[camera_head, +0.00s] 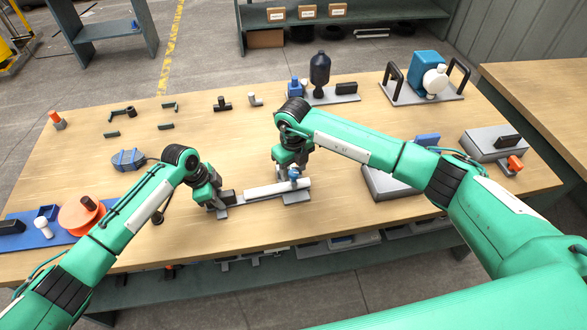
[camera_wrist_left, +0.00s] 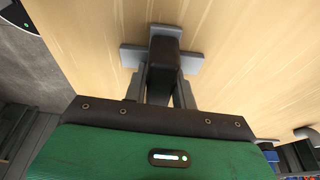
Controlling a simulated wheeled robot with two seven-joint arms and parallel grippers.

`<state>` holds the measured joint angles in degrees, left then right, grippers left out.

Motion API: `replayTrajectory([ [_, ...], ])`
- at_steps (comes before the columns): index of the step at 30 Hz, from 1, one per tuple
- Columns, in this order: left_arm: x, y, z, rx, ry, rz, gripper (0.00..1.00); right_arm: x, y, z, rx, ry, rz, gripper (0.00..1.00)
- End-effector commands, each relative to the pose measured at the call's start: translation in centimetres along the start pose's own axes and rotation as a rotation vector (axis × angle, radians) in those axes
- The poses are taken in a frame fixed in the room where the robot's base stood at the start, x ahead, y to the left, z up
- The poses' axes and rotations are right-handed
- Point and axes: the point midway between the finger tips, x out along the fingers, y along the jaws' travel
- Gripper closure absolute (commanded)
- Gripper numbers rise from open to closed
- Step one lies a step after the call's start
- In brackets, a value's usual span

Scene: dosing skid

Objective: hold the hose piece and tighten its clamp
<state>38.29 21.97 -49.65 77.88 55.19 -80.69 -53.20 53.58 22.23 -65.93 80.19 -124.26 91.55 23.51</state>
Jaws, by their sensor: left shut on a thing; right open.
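A low fixture with a grey base strip (camera_head: 238,201) lies near the table's front edge. A pale bar (camera_head: 277,188), which looks like the hose piece, lies along it. A blue knob-like part (camera_head: 294,174), perhaps the clamp screw, stands at its right end. My left gripper (camera_head: 222,203) is shut on a black block (camera_head: 229,196) at the fixture's left end. In the left wrist view the black block (camera_wrist_left: 163,63) sits between the fingers above a grey plate (camera_wrist_left: 132,56). My right gripper (camera_head: 293,167) is open directly at the blue part; its fingertips are partly hidden.
A grey box (camera_head: 385,186) stands right of the fixture. An orange disc (camera_head: 80,216) on a blue plate (camera_head: 57,240) and a blue faceted part (camera_head: 128,160) lie left. A pump (camera_head: 430,76) and dark bottle (camera_head: 320,70) stand behind.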

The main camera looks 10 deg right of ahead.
Motion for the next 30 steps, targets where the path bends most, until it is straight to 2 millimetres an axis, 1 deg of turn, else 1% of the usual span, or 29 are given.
replayTrajectory([
  [1,0.46,0.31,0.21,-0.001,-0.004,0.008,0.93,0.41,0.01,-0.03,0.000,0.001,0.000,0.50],
  [3,0.46,0.31,0.21,-0.001,-0.004,0.008,0.93,0.64,-0.01,-0.03,0.000,0.001,0.000,0.50],
  [11,0.47,0.31,0.21,-0.001,-0.004,0.008,0.93,0.70,-0.02,-0.02,0.000,0.001,0.000,0.50],
  [15,0.46,0.31,0.20,-0.001,-0.004,0.008,0.93,0.68,-0.02,-0.01,0.000,0.001,0.000,0.77],
  [18,0.46,0.31,0.20,-0.001,-0.004,0.008,0.93,0.67,-0.02,-0.01,0.000,0.000,0.000,0.95],
  [23,0.46,0.30,0.20,-0.001,-0.004,0.008,0.93,0.65,-0.01,0.00,0.021,0.000,0.000,0.95],
  [26,0.46,0.31,0.20,-0.001,-0.004,0.008,0.93,0.63,-0.02,0.00,0.085,0.000,0.000,0.95],
  [30,0.46,0.30,0.19,-0.001,-0.004,0.008,0.93,0.60,-0.01,0.02,0.215,0.000,0.000,0.95],
])
